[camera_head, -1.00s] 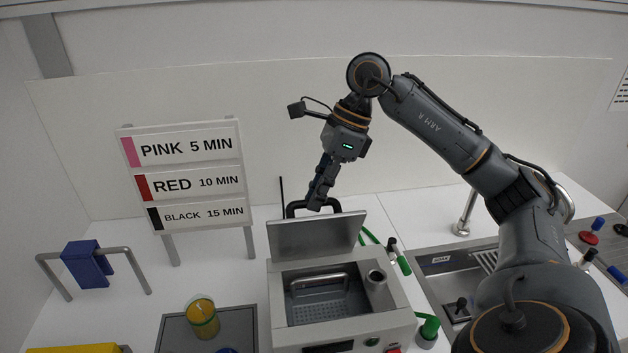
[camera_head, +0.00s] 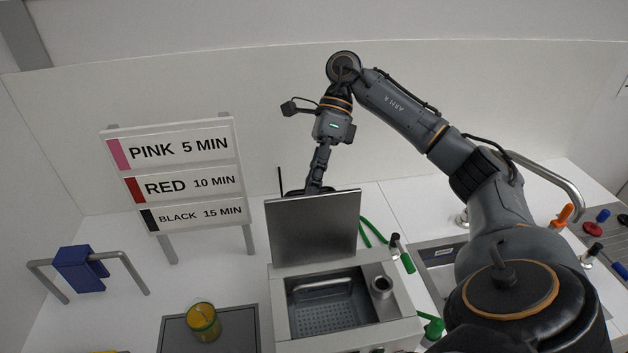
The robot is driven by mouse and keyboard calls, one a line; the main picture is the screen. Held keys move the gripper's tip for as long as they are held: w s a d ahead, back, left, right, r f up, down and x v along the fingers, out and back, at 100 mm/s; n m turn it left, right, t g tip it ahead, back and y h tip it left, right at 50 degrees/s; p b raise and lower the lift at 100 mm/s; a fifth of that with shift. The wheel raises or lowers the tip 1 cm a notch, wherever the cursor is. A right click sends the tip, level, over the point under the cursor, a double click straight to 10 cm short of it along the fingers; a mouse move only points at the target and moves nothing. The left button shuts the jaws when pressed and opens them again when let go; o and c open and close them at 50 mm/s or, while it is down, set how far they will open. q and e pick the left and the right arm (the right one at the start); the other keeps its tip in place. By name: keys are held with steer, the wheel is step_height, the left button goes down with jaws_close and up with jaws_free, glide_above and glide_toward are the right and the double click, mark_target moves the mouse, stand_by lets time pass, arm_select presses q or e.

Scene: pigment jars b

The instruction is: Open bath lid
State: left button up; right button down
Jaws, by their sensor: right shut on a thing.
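The bath (camera_head: 280,315) is a light grey box at the lower middle of the head view. Its metal lid (camera_head: 313,228) stands raised, close to upright, at the back of the opening. Inside the bath a perforated basket (camera_head: 330,315) with a handle shows. My right gripper (camera_head: 315,187) is at the top edge of the lid, behind it, shut on the dark lid handle (camera_head: 292,192); its fingertips are partly hidden by the lid. My left gripper is not in view.
A sign (camera_head: 180,178) with times stands behind left. A blue clip-like thing (camera_head: 80,268) hangs on a grey rail. A yellow jar (camera_head: 203,321) stands on a dark tray (camera_head: 240,325) left of the bath.

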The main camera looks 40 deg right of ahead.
steer(key=shift+f, duration=0.5)
steer(key=c, duration=1.6)
jaws_free()
steer(key=shift+o, duration=1.3)
steer(key=shift+w+d, duration=0.1)
steer(key=shift+w, duration=0.15)
steer(key=shift+w+d+r, duration=0.1)
steer(key=shift+r, duration=0.05)
steer(key=v, duration=1.2)
